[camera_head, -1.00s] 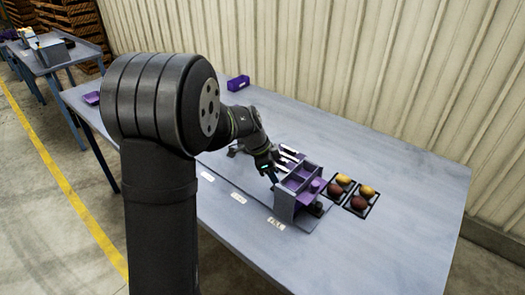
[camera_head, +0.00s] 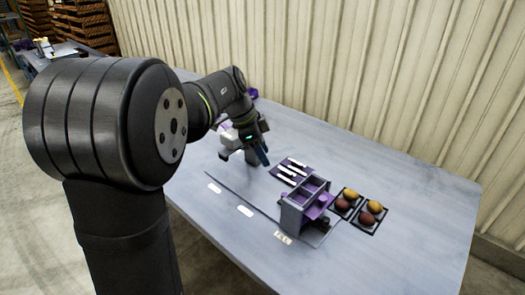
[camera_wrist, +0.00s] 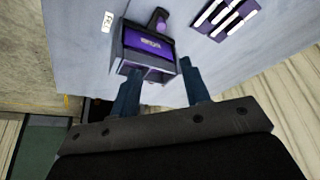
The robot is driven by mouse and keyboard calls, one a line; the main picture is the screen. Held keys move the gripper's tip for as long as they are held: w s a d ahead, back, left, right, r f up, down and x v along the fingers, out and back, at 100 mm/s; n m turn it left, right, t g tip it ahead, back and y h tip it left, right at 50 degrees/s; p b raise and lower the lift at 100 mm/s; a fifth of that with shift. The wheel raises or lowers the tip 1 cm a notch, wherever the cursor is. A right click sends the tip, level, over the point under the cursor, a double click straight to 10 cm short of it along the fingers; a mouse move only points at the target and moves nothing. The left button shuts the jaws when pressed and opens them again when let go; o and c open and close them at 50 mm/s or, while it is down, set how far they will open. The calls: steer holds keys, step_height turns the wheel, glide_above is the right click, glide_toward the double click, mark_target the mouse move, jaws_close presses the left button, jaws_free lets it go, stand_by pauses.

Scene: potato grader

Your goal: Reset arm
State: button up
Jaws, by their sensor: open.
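My gripper (camera_head: 262,156) is open and empty, above the table to the left of the purple mat in the head view. Its two blue-grey fingers stand apart in the wrist view (camera_wrist: 160,72), with nothing between them. The arm reaches over the table (camera_head: 395,165) from the large shoulder joint at left. A grey and purple compartmented stand (camera_head: 294,216) is to the right of the gripper, apart from it. A grey box with a purple panel (camera_wrist: 148,42) shows beyond the fingers in the wrist view; I cannot tell for sure that it is the same stand.
A purple mat with white strips (camera_head: 279,173) lies behind the stand. Two dark trays (camera_head: 377,223) at its right hold brown and yellow potatoes. White labels (camera_head: 245,211) lie along the front. The table's right side is clear; a ribbed wall (camera_head: 400,60) stands behind.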

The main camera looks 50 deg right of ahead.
mark_target(284, 194)
stand_by(0.4)
steer(key=x, duration=1.7)
steer(key=shift+f, duration=0.25)
steer(key=shift+w, duration=0.2)
